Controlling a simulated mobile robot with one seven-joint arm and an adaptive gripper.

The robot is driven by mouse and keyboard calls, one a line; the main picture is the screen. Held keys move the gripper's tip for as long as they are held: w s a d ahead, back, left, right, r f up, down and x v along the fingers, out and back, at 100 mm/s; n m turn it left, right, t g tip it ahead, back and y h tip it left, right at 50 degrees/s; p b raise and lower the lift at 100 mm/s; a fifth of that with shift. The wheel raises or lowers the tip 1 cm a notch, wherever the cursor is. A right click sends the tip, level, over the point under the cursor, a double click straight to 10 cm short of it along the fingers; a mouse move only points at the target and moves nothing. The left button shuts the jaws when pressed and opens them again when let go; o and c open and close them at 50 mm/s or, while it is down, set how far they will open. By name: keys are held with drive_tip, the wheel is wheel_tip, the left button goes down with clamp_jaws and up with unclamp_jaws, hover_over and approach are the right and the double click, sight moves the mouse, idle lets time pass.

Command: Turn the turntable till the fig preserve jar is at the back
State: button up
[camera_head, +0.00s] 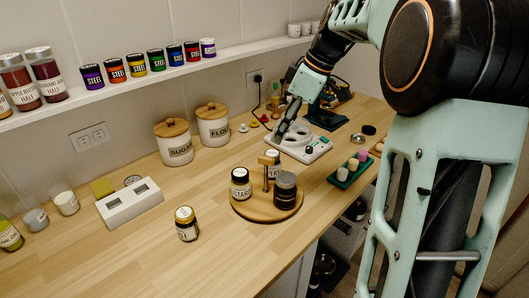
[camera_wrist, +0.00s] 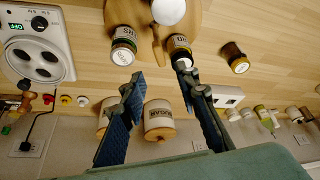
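The round wooden turntable (camera_head: 265,212) stands near the counter's front edge, with an upright wooden handle (camera_head: 266,172) at its middle. On it are a mustard jar (camera_head: 240,190) at the left, a dark jar with a grey lid (camera_head: 285,192) at the front right, and a white-labelled jar (camera_head: 273,158) at the back. I cannot read which is fig preserve. My gripper (camera_head: 279,137) is behind and right of the turntable, apart from it. In the wrist view its fingers (camera_wrist: 160,88) are spread and empty, with the turntable (camera_wrist: 150,50) beyond them.
A gold-lidded jar (camera_head: 187,226) stands left of the turntable. Sugar (camera_head: 174,148) and flour (camera_head: 213,130) canisters stand behind. A white appliance (camera_head: 305,148) lies below my gripper; a green tray (camera_head: 345,179) sits at the right. The counter's left front is clear.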

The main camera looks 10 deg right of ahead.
sight(267, 157)
drive_tip(key=x, duration=0.9)
drive_tip(key=shift+f, duration=0.3)
clamp_jaws()
